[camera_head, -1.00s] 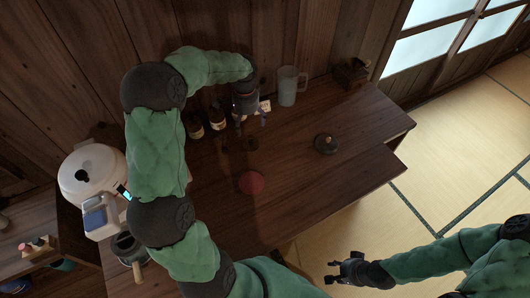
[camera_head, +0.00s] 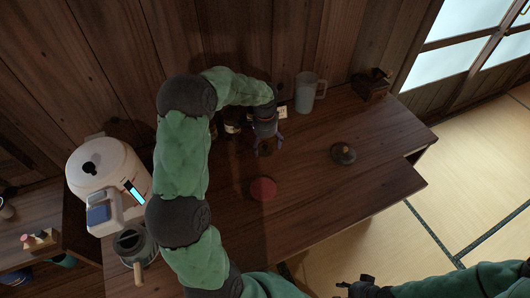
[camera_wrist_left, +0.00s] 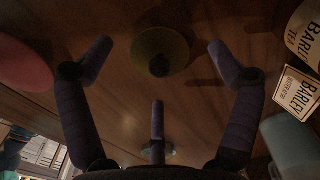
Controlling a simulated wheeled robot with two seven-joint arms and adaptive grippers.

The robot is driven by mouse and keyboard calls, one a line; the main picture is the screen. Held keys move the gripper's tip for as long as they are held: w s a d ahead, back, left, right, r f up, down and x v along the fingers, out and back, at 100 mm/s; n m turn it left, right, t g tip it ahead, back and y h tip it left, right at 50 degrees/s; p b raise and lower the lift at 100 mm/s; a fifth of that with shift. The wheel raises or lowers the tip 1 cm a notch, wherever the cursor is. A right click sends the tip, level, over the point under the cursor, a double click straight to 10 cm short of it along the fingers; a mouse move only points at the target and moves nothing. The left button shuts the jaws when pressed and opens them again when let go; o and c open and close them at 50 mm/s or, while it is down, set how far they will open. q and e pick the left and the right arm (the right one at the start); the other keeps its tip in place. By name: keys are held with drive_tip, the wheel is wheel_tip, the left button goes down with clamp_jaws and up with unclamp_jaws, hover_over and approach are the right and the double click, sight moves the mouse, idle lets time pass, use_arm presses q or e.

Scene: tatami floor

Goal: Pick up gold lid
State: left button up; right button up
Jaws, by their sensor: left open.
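The gold lid, a small olive-gold disc with a dark knob, lies on the wooden table. It shows in the left wrist view (camera_wrist_left: 176,42), a little beyond and between my spread fingers. My left gripper (camera_head: 267,146) is open and empty above it, fingers pointing down; it also shows in the left wrist view (camera_wrist_left: 155,75). In the head view the gripper mostly hides the lid. I see no contact between fingers and lid. My right gripper (camera_head: 356,287) is at the bottom edge of the head view, partly cut off; its opening is unclear.
A red disc (camera_head: 263,189) lies on the table (camera_head: 320,190) nearby. A dark lid (camera_head: 343,153) lies to the right. Bottles (camera_head: 232,127), barley tea labels (camera_wrist_left: 298,92) and a clear mug (camera_head: 306,95) stand close by at the wall. A white cooker (camera_head: 105,170) is left.

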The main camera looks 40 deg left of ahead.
use_arm(q)
drive_tip(key=shift+f, duration=0.9)
drive_tip(key=shift+r, duration=0.1)
drive_tip(key=c, duration=1)
drive_tip(key=shift+c, duration=0.2)
drive_tip(key=shift+r, duration=0.1)
